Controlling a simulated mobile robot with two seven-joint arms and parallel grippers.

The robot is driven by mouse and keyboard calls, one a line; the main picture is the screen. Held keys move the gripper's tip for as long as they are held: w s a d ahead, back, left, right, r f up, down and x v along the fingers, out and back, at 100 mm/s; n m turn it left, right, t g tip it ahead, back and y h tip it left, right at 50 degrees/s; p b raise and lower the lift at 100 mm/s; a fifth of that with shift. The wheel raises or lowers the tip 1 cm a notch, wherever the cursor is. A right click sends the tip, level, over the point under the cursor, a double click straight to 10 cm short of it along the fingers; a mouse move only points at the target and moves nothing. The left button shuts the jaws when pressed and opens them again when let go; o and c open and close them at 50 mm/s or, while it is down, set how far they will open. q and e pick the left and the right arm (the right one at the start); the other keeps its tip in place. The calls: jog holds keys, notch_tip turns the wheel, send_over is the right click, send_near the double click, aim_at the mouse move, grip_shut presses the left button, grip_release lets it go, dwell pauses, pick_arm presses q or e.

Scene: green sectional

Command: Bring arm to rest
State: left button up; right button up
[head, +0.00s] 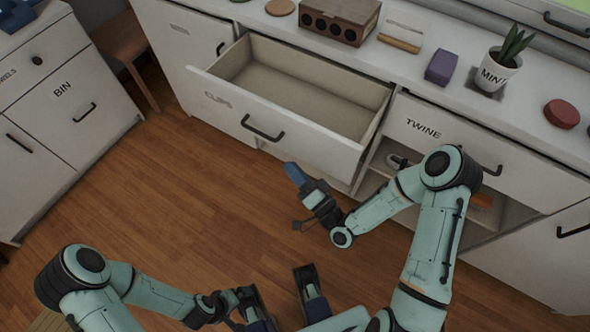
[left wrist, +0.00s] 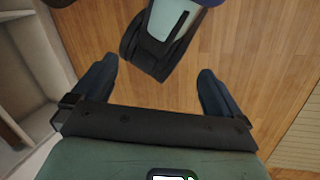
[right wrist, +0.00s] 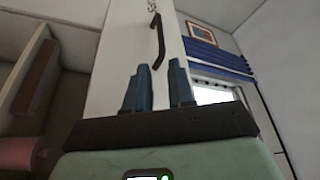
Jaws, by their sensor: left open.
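My right gripper (head: 293,170) is stretched out over the floor in front of the open drawer (head: 285,125), with nothing in it. In the right wrist view its two dark blue fingers (right wrist: 157,64) stand a little apart, with a pale cabinet front and a dark handle beyond them. My left gripper (left wrist: 157,66) is wide open and empty in the left wrist view, with part of my own body and the wood floor beyond. In the head view the left arm (head: 90,280) is folded low at the bottom left, and its gripper is partly cut off.
The drawer juts out from the counter, empty inside. My right forearm is close to the TWINE drawer (head: 440,130) and the open shelf below it. A box with round holes (head: 340,20), a purple block (head: 441,67) and a potted plant (head: 497,72) stand on the counter. The floor (head: 190,200) at left is clear.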

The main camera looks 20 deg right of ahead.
jog(key=shift+s, duration=0.1)
dwell(0.5)
jog(key=s+a+f+n+g+h+p, duration=0.1)
jog(key=s+a+f+n+g+p, duration=0.25)
jog(key=s+f+g+p, duration=0.75)
pick_arm(q)
notch_tip(320, 180, up, 15)
jog(key=s+d+g+p, duration=0.1)
jog(key=s+p, duration=0.1)
jog(key=p, duration=0.2)
jog(key=shift+f+g, duration=0.15)
jog(key=shift+g, duration=0.15)
pick_arm(e)
jog(key=s+d+f+g+h, duration=0.1)
jog(key=s+g+h, duration=0.1)
jog(key=s+g, duration=0.7)
jog(key=s, duration=0.5)
jog(key=shift+d, duration=0.15)
pick_arm(q)
jog(key=shift+d, duration=0.1)
pick_arm(e)
jog(key=shift+w+n, duration=0.1)
jog(key=shift+n, duration=0.15)
